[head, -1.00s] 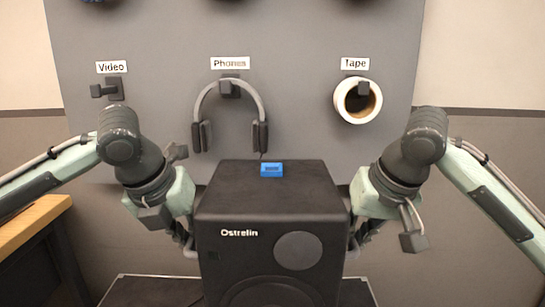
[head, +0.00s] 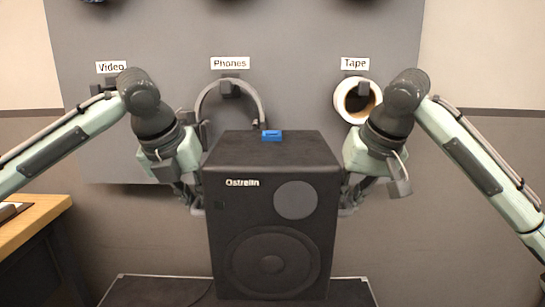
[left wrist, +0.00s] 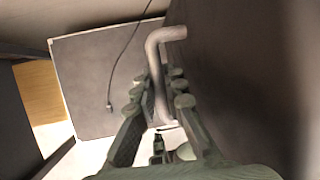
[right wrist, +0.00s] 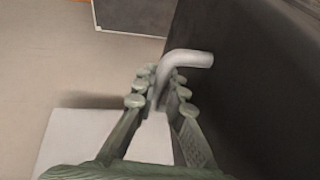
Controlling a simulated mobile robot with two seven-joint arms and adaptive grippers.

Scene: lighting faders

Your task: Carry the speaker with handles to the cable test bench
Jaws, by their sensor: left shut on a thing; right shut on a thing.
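The black speaker (head: 225,245) with a round woofer and the name "Ostrelin" is upright between my two arms in the head view. A small blue box (head: 271,135) sits on its top. My left gripper (head: 194,203) is shut on the speaker's left-hand handle; the left wrist view shows this grey bent handle (left wrist: 167,35) between the fingers. My right gripper (head: 350,205) is shut on the other handle (right wrist: 192,58), seen in the right wrist view. The speaker appears raised above the dark case (head: 150,290); its underside is hidden.
A wooden-topped bench (head: 35,220) stands at the left; I cannot tell if it is the cable test bench. A grey wall panel (head: 300,90) behind holds headphones (head: 205,95) and a tape roll (head: 357,101). A thin cable (left wrist: 122,55) lies across the case.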

